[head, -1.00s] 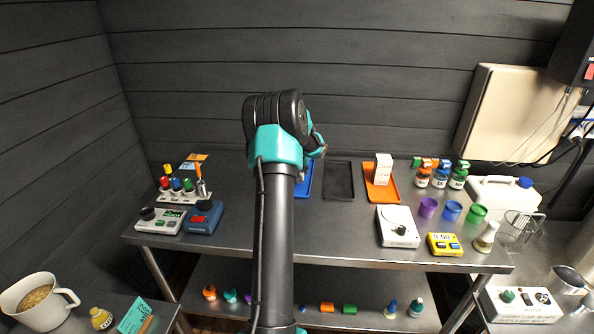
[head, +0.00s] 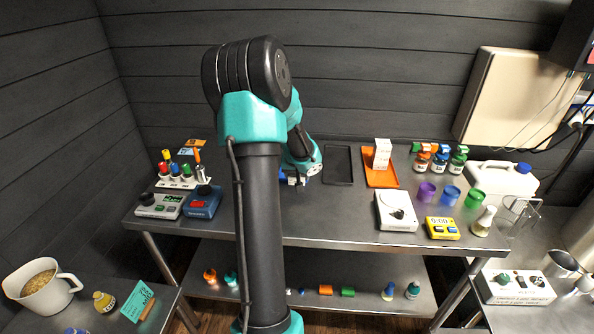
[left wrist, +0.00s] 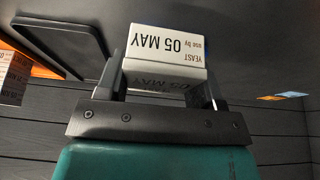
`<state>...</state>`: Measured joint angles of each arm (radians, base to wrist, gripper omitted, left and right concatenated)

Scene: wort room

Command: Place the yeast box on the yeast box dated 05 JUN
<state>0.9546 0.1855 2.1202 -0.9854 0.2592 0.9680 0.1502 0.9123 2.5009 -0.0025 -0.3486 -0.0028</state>
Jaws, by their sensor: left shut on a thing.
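A white yeast box (left wrist: 165,45) is between the fingers of my left gripper (left wrist: 163,75) in the left wrist view. Its face reads "YEAST use by 05 MAY", upside down in that picture. In the head view my left gripper (head: 293,180) is low at the back of the table, left of the black tray; the held box is mostly hidden there. White yeast boxes (head: 382,153) stand upright, apparently stacked, on the orange tray (head: 379,180), right of the black tray. My right gripper is not in view.
The black tray (head: 338,166) is empty, between my gripper and the orange tray. Capped jars (head: 440,163) stand right of the orange tray. A white device (head: 396,212) and a yellow timer (head: 442,228) are in front. A rack of coloured-capped tubes (head: 176,178) stands left.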

